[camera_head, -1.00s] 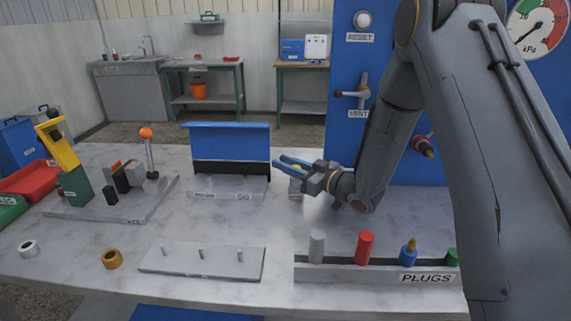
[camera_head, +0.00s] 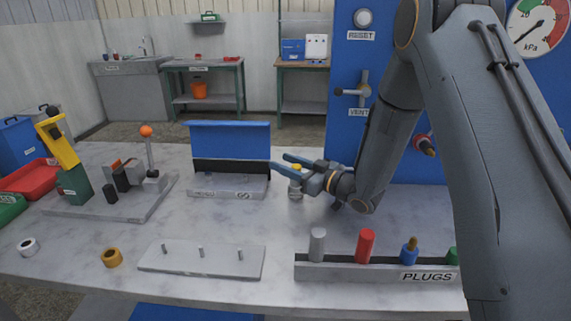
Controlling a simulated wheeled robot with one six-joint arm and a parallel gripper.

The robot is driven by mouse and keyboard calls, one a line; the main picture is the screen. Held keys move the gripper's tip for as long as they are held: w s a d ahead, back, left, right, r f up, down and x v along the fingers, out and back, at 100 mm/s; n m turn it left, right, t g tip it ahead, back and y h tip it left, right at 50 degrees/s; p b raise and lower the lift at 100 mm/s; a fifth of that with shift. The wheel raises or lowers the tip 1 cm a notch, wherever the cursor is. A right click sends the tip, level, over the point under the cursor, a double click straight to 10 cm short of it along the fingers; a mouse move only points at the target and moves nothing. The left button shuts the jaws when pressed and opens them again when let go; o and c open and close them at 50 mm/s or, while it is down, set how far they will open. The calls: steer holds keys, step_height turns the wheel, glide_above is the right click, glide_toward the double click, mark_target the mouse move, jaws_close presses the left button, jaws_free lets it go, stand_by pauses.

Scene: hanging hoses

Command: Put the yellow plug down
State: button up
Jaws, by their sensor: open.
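The yellow plug (camera_head: 296,167) shows as a small yellow patch between the two fingers of my gripper (camera_head: 279,161), near the back of the table. The near finger covers part of it. A short greyish piece (camera_head: 295,189) shows directly below the fingers. I cannot tell whether it is part of the plug or a thing under it. My gripper is open, its blue-grey fingers pointing left, one on each side of the yellow patch. Whether a finger still touches the plug is too small to tell.
A rack labelled PLUGS (camera_head: 330,272) holds grey, red, blue and green plugs at the front right. A plate with pegs (camera_head: 200,262) lies left of it. A blue-backed stand (camera_head: 230,139) is just left of my gripper. A blue panel with a valve (camera_head: 360,93) rises behind.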

steer(key=shift+s+f, duration=0.2)
steer(key=shift+f, duration=0.25)
steer(key=shift+r, duration=0.15)
steer(key=v, duration=0.3)
steer(key=b+v, duration=0.1)
steer(key=v, duration=0.3)
steer(key=shift+w+d+r, duration=0.1)
steer(key=shift+d+r, duration=0.1)
steer(key=shift+d, duration=0.05)
steer(key=shift+o, duration=0.5)
step_height(320, 180, up, 8)
steer(key=f+b, duration=0.2)
steer(key=b, duration=0.1)
steer(key=w+a+f+b, duration=0.1)
steer(key=f+b, duration=0.1)
steer(key=b, duration=0.1)
steer(key=a+f+b, duration=0.1)
steer(key=f+b, duration=0.2)
steer(key=shift+w, duration=0.25)
steer(key=shift+x, duration=2.7)
steer(key=shift+s+f, duration=0.1)
steer(key=shift+f, duration=0.1)
jaws_close()
